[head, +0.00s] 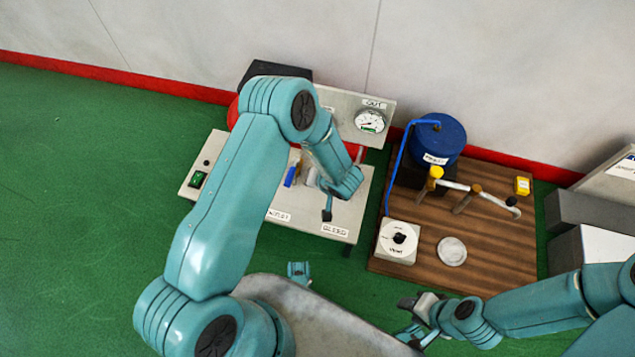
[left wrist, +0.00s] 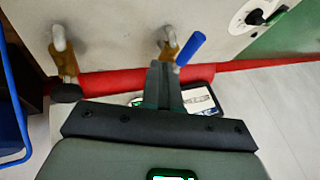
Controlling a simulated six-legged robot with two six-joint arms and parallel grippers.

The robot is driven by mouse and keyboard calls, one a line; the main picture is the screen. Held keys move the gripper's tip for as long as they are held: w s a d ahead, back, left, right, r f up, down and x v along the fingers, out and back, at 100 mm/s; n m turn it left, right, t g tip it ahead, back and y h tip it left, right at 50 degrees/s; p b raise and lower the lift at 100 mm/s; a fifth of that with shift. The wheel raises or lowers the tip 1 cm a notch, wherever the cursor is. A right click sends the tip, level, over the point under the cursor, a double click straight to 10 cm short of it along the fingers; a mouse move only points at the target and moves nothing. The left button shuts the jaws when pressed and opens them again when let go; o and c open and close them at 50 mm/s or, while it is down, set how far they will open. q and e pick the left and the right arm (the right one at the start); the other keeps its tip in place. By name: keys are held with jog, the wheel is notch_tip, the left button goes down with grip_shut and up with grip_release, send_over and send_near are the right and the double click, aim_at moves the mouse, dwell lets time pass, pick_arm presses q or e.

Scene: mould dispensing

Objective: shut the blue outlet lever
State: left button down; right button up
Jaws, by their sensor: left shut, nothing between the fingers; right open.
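The blue outlet lever (head: 290,177) sits on a brass valve on the grey panel, partly behind my left arm in the head view. In the left wrist view the blue lever (left wrist: 190,48) slants up to the right from its brass fitting. My left gripper (head: 327,213) is shut and empty, to the right of the lever and a little lower in the head view. In the left wrist view its fingers (left wrist: 163,78) overlap the foot of the brass fitting; contact cannot be told. My right gripper (head: 413,318) is open and empty, low on the right, away from the panel.
A pressure gauge (head: 370,121) stands on the upright plate behind the panel. A second valve (left wrist: 65,60) with a dark handle is beside the lever's valve. A wooden board (head: 500,255) with a blue tank (head: 438,137) and yellow-capped piping lies to the right.

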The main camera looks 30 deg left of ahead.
pick_arm(q)
jog(key=a+f+b, duration=0.2)
jog(key=a+f, duration=0.2)
jog(key=a, duration=0.2)
jog(key=shift+f+b, duration=0.15)
jog(key=shift+b, duration=0.25)
jog(key=shift+a, duration=0.1)
